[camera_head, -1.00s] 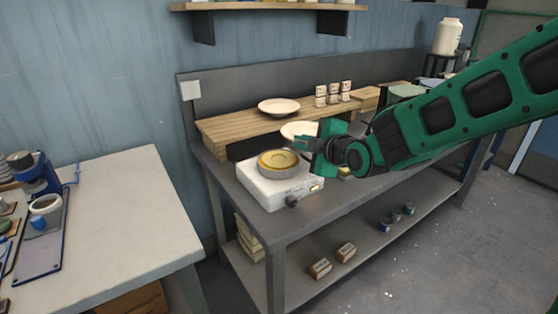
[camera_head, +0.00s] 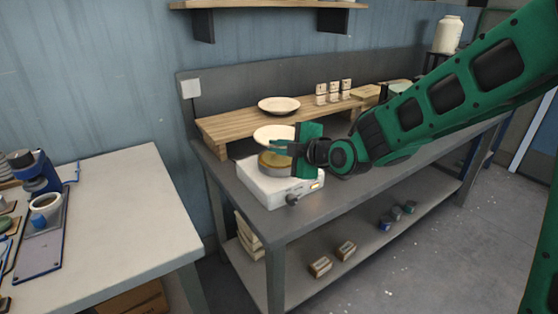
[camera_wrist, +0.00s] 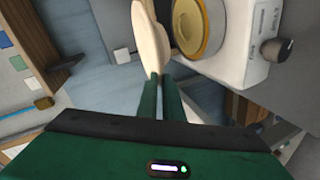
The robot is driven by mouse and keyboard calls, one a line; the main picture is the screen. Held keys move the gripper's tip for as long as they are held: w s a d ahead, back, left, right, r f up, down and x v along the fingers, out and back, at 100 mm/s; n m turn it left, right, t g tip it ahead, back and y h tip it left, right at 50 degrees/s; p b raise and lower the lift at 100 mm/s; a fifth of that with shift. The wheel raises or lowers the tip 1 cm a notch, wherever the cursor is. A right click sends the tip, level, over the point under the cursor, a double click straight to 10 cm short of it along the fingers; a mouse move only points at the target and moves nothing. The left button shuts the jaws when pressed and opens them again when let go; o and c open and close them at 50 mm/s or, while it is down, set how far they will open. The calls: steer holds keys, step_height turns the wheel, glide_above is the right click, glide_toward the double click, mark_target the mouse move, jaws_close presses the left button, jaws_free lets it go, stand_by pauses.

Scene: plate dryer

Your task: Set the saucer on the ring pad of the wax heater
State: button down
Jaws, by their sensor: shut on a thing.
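The saucer (camera_head: 270,133) is cream and round. My gripper (camera_head: 284,147) is shut on its near rim and holds it above the back part of the wax heater. In the wrist view the saucer (camera_wrist: 150,40) shows nearly edge-on between the fingertips (camera_wrist: 161,78). The wax heater (camera_head: 262,188) is a white box with a dark knob at its front. Its round yellowish ring pad (camera_head: 271,161) is partly hidden by the saucer and gripper. In the wrist view the pad (camera_wrist: 190,22) lies right of the saucer, with a visible gap between them.
Another cream plate (camera_head: 279,105) lies on the wooden riser (camera_head: 235,124) behind the heater. Several small blocks (camera_head: 333,92) stand further right on it. The grey bench (camera_head: 350,188) has free room to the heater's right. A pale table (camera_head: 120,215) stands at left.

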steer(key=w, duration=0.1)
steer(key=w+f, duration=0.1)
steer(key=shift+w+d+f, duration=0.15)
steer(key=shift+w+f, duration=0.1)
steer(key=shift+w, duration=0.05)
steer(key=shift+f, duration=2.05)
steer(key=c, duration=1.9)
jaws_free()
steer(key=v, duration=1.2)
